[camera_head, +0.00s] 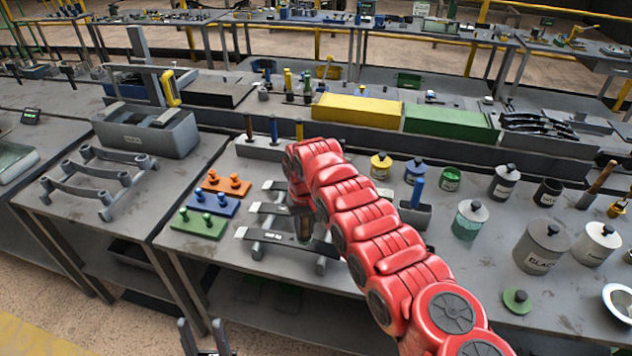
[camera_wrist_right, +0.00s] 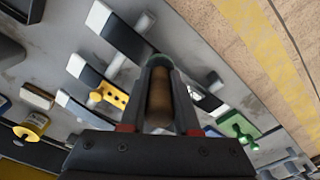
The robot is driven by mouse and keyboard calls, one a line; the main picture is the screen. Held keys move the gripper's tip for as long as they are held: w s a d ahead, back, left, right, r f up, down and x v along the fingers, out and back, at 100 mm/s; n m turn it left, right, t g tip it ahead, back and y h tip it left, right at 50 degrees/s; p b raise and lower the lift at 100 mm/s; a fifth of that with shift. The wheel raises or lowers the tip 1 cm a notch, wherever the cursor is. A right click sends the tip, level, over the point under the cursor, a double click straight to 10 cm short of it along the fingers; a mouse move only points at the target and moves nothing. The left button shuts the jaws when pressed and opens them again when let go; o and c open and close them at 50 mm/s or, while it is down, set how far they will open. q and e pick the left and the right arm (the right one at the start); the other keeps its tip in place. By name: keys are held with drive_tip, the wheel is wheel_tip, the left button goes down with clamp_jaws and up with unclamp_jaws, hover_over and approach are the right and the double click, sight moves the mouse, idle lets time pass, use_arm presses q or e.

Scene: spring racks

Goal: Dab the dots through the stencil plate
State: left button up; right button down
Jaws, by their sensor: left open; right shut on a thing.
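A rack (camera_head: 320,264) carries dark leaf springs with white ends; the front spring (camera_head: 268,238) shows left of my right gripper. A yellow plate with dark holes, seemingly the stencil plate (camera_wrist_right: 112,96), lies at the middle spring in the right wrist view; my arm hides it in the head view. My right gripper (camera_head: 303,226) is shut on a brown-handled dabber (camera_wrist_right: 160,97) with a greenish far end, over the front part of the rack. I cannot tell whether the dabber touches anything. My left gripper (camera_head: 204,338) is open and empty at the bottom, before the table.
Orange (camera_head: 226,184), blue (camera_head: 212,205) and green (camera_head: 199,223) knobbed plates lie left of the rack. Another rack (camera_head: 95,182) stands further left. Several pots, including a yellow one (camera_head: 381,166) and a large grey one (camera_head: 540,247), stand right. Upright handles stand in a block (camera_head: 262,149) behind.

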drive_tip(key=shift+w+a+r, duration=0.1)
drive_tip(key=shift+a+r, duration=0.05)
drive_tip(key=shift+a, duration=0.1)
drive_tip(key=shift+d+r+m+p, duration=0.1)
drive_tip(key=shift+m+p, duration=0.3)
drive_tip(key=shift+p, duration=0.05)
drive_tip(key=shift+r, duration=0.15)
drive_tip(key=shift+s+r+m+p, duration=0.2)
drive_tip(key=shift+m+p, duration=0.1)
drive_tip(key=shift+p, duration=0.1)
drive_tip(key=shift+s+a, duration=0.15)
drive_tip(key=shift+a, duration=0.05)
drive_tip(key=shift+d+r+m, duration=0.1)
drive_tip(key=shift+d+m, duration=0.15)
drive_tip(key=shift+m, duration=0.05)
